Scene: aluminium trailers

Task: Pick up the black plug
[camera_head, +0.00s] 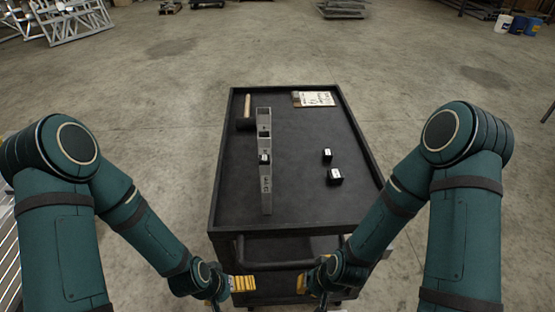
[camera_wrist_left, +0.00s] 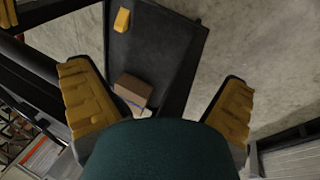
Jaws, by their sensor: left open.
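Two small black plugs with white labels lie on the black cart top, right of its middle: a nearer, larger-looking one (camera_head: 334,177) and a farther one (camera_head: 327,155). Another small black piece with a white mark (camera_head: 264,158) sits at the long grey aluminium profile (camera_head: 266,190). My left gripper (camera_head: 243,283) is low at the cart's near edge, below the top and away from the plugs. In the left wrist view its yellow fingers (camera_wrist_left: 158,100) are wide apart and empty. No plug shows in the wrist view.
The cart (camera_head: 300,214) has a raised rim and a near handle. A mallet (camera_head: 246,115) and a card or booklet (camera_head: 313,99) lie at its far end. A brown box (camera_wrist_left: 133,90) and a yellow item (camera_wrist_left: 122,20) show in the wrist view.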

